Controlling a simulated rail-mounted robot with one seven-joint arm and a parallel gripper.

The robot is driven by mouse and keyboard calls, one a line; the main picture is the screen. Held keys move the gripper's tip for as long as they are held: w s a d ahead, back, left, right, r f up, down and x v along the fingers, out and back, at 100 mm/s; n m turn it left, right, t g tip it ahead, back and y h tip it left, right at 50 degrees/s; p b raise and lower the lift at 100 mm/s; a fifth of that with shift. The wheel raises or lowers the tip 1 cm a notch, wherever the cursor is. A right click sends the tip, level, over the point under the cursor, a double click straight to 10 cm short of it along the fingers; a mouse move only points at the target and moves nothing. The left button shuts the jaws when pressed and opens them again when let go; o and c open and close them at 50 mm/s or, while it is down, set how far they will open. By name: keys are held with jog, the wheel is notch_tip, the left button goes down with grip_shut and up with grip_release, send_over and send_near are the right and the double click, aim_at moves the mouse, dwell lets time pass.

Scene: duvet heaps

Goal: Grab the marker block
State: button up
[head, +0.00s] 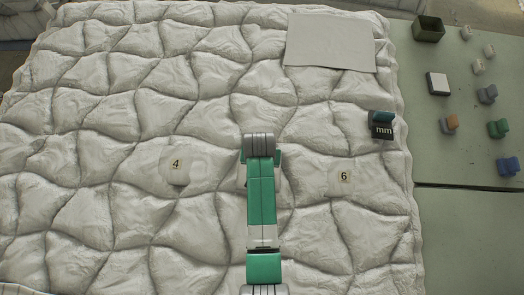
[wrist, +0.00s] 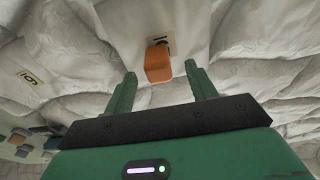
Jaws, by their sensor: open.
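An orange block (wrist: 158,64) lies on the pale quilted duvet (wrist: 245,80), against a numbered card (wrist: 161,40) whose figure is partly covered. My gripper (wrist: 160,70) is open in the wrist view. Its two green fingers point toward the orange block, which appears between and just beyond the tips; nothing is held. I cannot tell whether a finger touches it. In the head view my green and grey arm covers this spot, so the orange block and the fingertips are hidden there.
Cards numbered 4 (head: 175,165) and 6 (head: 343,177) lie on the duvet. A dark block marked "mm" (head: 382,131) sits near its right edge. A flat grey sheet (head: 330,42) lies at the back. The green table (head: 450,160) at right holds a dark box (head: 428,30) and several small blocks.

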jog(key=f, duration=0.2)
jog(key=w+f, duration=0.1)
jog(key=f, duration=0.1)
jog(key=shift+d+f+b, duration=0.15)
jog(key=shift+b, duration=0.15)
jog(key=shift+c, duration=0.5)
jog(key=c, duration=1)
jog(key=shift+o, duration=0.2)
jog(key=shift+r, duration=0.7)
notch_tip(320, 180, up, 2)
jog(key=shift+r+p, duration=0.25)
jog(key=shift+p, duration=0.05)
jog(key=s+r+p, duration=0.1)
jog(key=s, duration=1.5)
jog(key=shift+a, duration=0.35)
